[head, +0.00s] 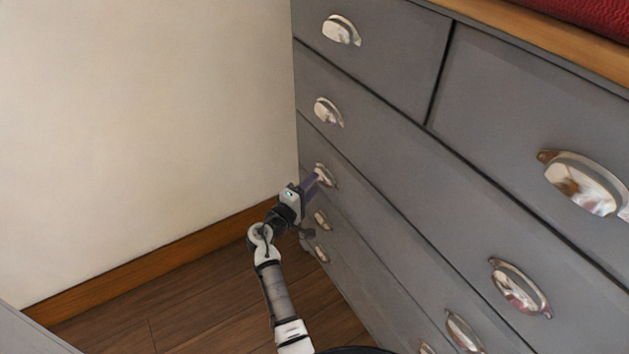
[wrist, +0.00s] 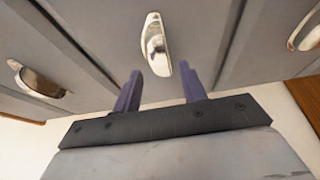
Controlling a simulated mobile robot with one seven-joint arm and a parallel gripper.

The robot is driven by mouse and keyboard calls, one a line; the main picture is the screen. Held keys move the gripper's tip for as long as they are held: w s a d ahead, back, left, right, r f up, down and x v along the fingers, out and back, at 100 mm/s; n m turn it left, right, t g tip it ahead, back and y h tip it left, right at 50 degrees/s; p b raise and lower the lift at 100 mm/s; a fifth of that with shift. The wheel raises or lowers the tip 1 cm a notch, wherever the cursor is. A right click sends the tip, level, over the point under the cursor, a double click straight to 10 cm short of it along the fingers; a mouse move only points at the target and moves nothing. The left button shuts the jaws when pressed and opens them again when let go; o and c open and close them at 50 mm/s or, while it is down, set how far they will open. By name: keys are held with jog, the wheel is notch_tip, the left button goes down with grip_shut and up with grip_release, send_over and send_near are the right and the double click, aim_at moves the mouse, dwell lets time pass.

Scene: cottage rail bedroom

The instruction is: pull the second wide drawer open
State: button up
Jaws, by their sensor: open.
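The grey chest has wide drawers stacked below a row of smaller ones. The second wide drawer (head: 395,240) looks closed, its front flush with its neighbours. Its left cup handle (head: 326,174) is silvery metal. My gripper (head: 314,181) is at this handle, its purple fingers pointing at the drawer front. In the wrist view my gripper (wrist: 159,82) is open, with one finger to either side of a cup handle (wrist: 155,45) just ahead. Nothing is held between the fingers. I cannot tell whether a finger touches the handle. The drawer's right handle (head: 465,331) shows low in the head view.
The first wide drawer's left handle (head: 328,112) is above; lower handles (head: 321,218) sit close below my gripper. A pale wall (head: 140,130) with wooden skirting (head: 150,265) stands left. The wooden floor (head: 190,315) between wall and chest is clear.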

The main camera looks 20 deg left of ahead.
jog(key=shift+x, duration=1)
jog(key=shift+s+f, duration=0.1)
grip_shut()
